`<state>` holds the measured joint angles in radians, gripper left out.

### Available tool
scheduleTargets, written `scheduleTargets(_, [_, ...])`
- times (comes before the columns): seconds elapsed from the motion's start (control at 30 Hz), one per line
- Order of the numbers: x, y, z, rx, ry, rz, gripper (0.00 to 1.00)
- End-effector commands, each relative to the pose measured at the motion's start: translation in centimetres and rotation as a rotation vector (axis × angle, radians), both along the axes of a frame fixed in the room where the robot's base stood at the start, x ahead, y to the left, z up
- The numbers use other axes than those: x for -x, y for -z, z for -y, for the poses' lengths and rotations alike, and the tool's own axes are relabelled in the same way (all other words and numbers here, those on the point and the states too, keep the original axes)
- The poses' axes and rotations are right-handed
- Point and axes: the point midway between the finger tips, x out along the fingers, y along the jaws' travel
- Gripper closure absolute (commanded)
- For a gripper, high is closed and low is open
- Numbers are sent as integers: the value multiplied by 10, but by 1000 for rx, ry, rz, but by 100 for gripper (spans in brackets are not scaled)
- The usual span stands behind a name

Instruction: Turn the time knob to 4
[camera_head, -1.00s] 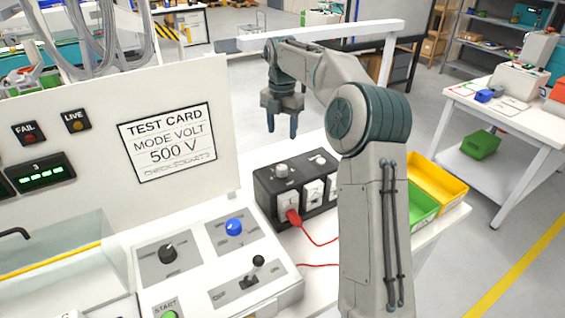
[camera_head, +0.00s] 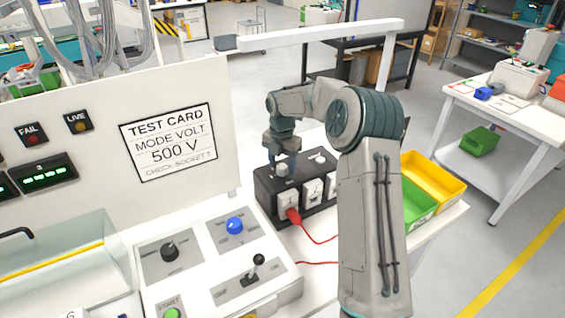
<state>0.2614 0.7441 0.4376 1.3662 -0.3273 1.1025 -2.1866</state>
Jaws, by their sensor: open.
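A black box (camera_head: 264,197) with several sockets on its front sits on the bench, with a pale round knob (camera_head: 282,171) on its top left. My gripper (camera_head: 283,166) points down at this knob with its fingers open, one to each side as seen here. Whether the fingers touch the knob is not clear. On the white sloped panel are a black knob (camera_head: 170,252) and a blue knob (camera_head: 235,226). The labels are too small to read, so I cannot tell which knob is the time knob.
A red plug (camera_head: 293,215) with a red cable sits in the box's left socket. A black-knobbed lever (camera_head: 258,260) and a green button (camera_head: 172,313) are on the panel. The test card (camera_head: 168,142) stands behind. Green (camera_head: 420,208) and yellow (camera_head: 436,180) bins are at right.

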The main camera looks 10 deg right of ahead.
Motion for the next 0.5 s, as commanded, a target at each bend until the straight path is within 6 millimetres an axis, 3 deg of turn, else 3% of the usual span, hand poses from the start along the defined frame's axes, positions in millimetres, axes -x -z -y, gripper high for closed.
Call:
scheduleTargets(0.1, [0,0,0,0,0,0,47])
scheduleTargets(0.27, [0,0,0,0,0,0,89])
scheduleTargets(0.3, [0,0,0,0,0,0,92])
scheduleTargets(0.5, [0,-1,0,0,7,0,92])
